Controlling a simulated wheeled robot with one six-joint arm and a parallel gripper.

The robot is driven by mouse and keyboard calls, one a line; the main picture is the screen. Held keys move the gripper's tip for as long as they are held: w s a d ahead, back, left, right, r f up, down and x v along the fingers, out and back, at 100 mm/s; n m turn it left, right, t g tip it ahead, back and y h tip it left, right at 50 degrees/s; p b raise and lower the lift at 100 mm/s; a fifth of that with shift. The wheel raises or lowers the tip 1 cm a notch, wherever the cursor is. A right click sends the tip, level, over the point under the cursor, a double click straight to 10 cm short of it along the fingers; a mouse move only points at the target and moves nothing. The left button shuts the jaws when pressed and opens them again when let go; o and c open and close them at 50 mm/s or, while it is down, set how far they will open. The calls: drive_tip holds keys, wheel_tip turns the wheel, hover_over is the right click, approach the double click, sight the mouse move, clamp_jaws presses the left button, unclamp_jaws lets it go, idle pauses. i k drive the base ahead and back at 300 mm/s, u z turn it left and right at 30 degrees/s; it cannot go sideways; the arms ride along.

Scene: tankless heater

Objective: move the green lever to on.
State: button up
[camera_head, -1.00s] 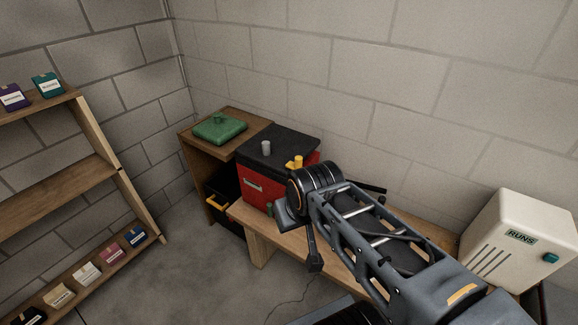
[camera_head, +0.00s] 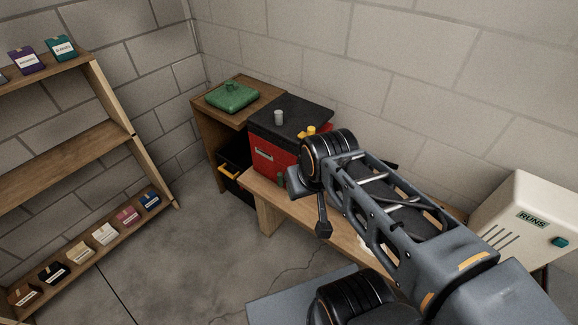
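A red box with a black lid (camera_head: 292,117) stands on the wooden bench, with a grey knob and a yellow knob on top. My arm reaches in from the lower right and covers the box's right side. My gripper (camera_head: 308,203) is at the arm's far end, near the box's front; its fingers are not clear, and I cannot tell whether it touches the green piece.
A shelf (camera_head: 70,150) with several small labelled packets stands farther left. A white unit marked RUNS (camera_head: 525,225) is at the right. Grey floor is free in front.

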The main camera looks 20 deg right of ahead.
sight(281, 182)
drive_tip(key=u, duration=0.15)
drive_tip(key=k, duration=0.45)
drive_tip(key=u, duration=1.15)
drive_tip(key=i, duration=0.95)
drive_tip(key=z, duration=0.65)
